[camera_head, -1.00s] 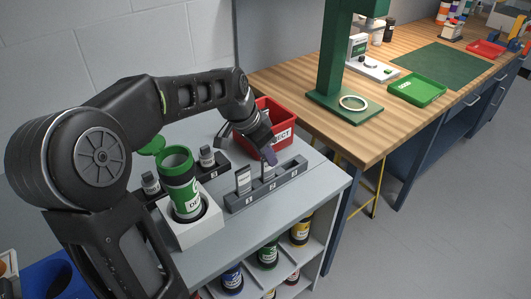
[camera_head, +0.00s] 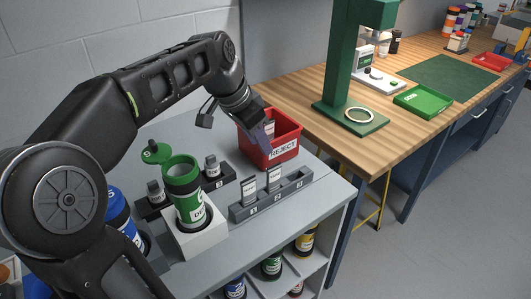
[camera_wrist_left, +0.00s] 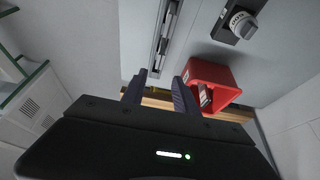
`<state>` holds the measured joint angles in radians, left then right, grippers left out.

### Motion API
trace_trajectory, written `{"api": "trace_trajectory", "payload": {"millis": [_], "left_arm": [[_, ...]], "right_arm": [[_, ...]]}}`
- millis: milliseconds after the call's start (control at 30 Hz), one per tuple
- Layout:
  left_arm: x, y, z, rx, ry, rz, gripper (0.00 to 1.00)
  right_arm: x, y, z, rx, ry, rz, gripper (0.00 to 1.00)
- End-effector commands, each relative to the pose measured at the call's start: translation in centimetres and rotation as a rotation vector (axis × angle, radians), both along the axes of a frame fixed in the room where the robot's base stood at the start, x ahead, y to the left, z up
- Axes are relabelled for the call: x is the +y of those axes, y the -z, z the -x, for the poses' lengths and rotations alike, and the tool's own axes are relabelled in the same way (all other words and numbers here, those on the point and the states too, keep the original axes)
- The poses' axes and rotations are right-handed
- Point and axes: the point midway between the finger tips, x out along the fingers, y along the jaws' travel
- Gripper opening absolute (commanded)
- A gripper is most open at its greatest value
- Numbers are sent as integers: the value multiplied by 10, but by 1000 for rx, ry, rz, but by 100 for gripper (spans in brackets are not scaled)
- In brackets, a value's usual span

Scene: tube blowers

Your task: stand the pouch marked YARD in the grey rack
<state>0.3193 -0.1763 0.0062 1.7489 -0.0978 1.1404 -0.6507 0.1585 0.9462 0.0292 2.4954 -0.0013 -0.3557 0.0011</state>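The grey rack (camera_head: 299,185) has numbered slots and stands near the right end of the grey bench top. Two small pouches stand upright in it, one in the left slot (camera_head: 248,188) and one in the middle slot (camera_head: 273,179). The right slot looks empty. The print on the pouches is too small to read, so I cannot tell which is YARD. My left gripper (camera_head: 264,138) is above and behind the rack, in front of the red bin. In the left wrist view its fingers (camera_wrist_left: 160,90) are apart with nothing between them. My right gripper is out of view.
The red REJECT bin (camera_head: 286,148) holds at least one pouch-like item. A green canister (camera_head: 184,190) stands in a white holder left of the rack. A dark block with small knobs (camera_head: 215,180) is behind it. A wooden bench (camera_head: 310,95) stands to the right.

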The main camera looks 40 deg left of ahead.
Motion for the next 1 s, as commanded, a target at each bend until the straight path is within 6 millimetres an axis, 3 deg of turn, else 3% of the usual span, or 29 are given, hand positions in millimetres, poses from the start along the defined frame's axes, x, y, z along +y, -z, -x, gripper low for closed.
{"api": "trace_trajectory", "payload": {"millis": [200,1000], "left_arm": [[2,-18,7,0,0,0,35],[2,-19,7,0,-1,0,35]], "right_arm": [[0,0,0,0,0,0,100],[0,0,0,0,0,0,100]]}}
